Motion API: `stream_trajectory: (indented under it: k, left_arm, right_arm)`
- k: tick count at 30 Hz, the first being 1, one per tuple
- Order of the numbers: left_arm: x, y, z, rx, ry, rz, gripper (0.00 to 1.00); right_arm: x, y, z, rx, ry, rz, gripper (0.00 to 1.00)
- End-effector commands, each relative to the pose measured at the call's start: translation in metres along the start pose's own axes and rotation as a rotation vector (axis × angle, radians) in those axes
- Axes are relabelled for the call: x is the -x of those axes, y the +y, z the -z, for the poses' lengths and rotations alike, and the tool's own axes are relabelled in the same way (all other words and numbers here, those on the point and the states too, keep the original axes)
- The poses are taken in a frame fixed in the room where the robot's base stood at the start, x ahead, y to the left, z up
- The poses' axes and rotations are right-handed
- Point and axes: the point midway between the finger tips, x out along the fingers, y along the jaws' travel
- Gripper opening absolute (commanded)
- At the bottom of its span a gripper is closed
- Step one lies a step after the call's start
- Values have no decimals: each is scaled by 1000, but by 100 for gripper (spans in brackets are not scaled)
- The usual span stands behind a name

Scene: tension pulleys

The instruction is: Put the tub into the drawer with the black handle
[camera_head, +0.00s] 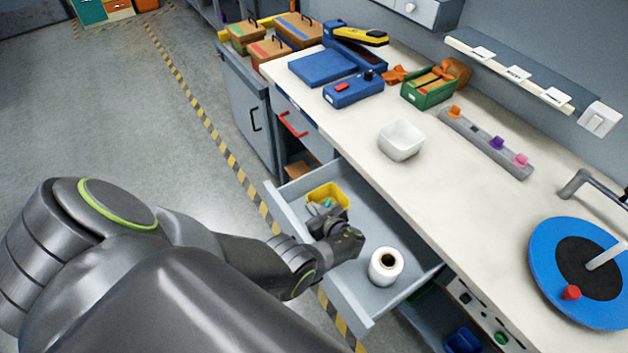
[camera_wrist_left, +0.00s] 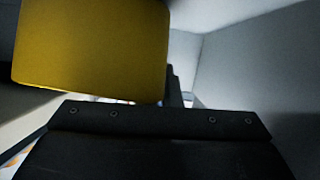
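A small yellow tub (camera_head: 327,195) with something light teal in it is at the far end of the open grey drawer (camera_head: 362,315). I cannot tell whether it rests on the drawer floor or is held above it. My left gripper (camera_head: 328,213) reaches down into the drawer right at the tub's near side. In the left wrist view the tub's yellow wall (camera_wrist_left: 90,45) fills the upper left, close in front of the gripper, with one dark finger beside it. The grip itself is hidden. The open drawer's handle is hidden. My right gripper is out of view.
A white roll (camera_head: 386,266) stands in the drawer near my left wrist. A white square bowl (camera_head: 400,140) sits on the counter above. A red handle (camera_head: 293,124) and a black handle (camera_head: 254,120) show on fronts further left. A blue turntable (camera_head: 560,262) is at the right.

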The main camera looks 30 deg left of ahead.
Motion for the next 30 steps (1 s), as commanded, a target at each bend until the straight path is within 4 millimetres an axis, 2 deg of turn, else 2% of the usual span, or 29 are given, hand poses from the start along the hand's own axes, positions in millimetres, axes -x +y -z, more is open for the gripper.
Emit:
stream_trajectory:
  k: [1, 16, 21, 30]
  left_arm:
    - [-3, 0, -5, 0, 2, -1, 0]
    - [-5, -1, -10, 2, 2, -1, 0]
    - [-4, -1, -9, 1, 1, 0, 24]
    - [-3, 0, -8, 1, 1, 0, 25]
  right_arm:
    - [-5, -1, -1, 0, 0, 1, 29]
    - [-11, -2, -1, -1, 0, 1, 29]
    - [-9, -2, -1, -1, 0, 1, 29]
    - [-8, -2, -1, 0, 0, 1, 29]
